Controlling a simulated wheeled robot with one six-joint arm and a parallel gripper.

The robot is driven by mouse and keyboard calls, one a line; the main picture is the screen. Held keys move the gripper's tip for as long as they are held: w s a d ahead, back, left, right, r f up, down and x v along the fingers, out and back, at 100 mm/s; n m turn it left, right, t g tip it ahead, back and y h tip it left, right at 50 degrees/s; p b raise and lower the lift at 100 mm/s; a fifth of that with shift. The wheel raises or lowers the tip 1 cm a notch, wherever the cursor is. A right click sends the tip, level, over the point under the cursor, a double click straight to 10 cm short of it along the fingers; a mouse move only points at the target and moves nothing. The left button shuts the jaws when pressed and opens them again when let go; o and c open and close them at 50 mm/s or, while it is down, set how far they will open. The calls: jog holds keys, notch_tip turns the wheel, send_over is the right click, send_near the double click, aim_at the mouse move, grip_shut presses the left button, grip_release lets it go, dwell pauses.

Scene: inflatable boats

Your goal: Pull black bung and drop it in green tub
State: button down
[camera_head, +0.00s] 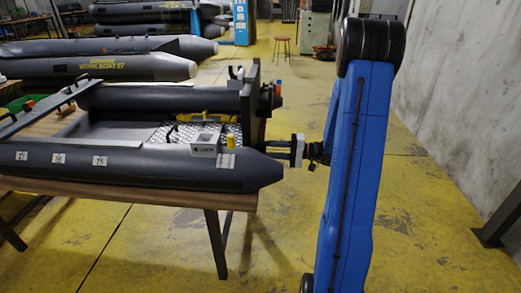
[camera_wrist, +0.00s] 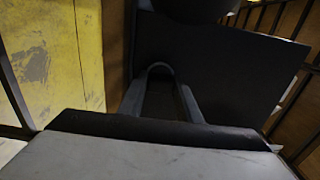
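The inflatable boat with dark tubes (camera_head: 130,164) lies on a wooden table. My gripper (camera_head: 268,149) is at the boat's right end, beside its dark upright transom board (camera_head: 250,108), pointing left. Two dark fingers show with a gap between them. In the wrist view a dark arched shape (camera_wrist: 160,70) shows between or at the fingers, in front of a dark flat panel (camera_wrist: 215,70). I cannot tell whether it is the black bung or whether I grip it. A green object (camera_head: 20,103), perhaps the green tub, is partly visible at the left edge.
A grey box (camera_head: 205,145) and a yellow piece sit in the boat. The yellow floor right of the table is mostly clear.

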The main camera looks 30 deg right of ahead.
jog(key=shift+v, duration=2.85)
jog(key=shift+s+d, duration=0.2)
jog(key=shift+d, duration=0.1)
jog(key=v, duration=0.3)
jog(key=shift+s+d, duration=0.1)
dwell(0.9)
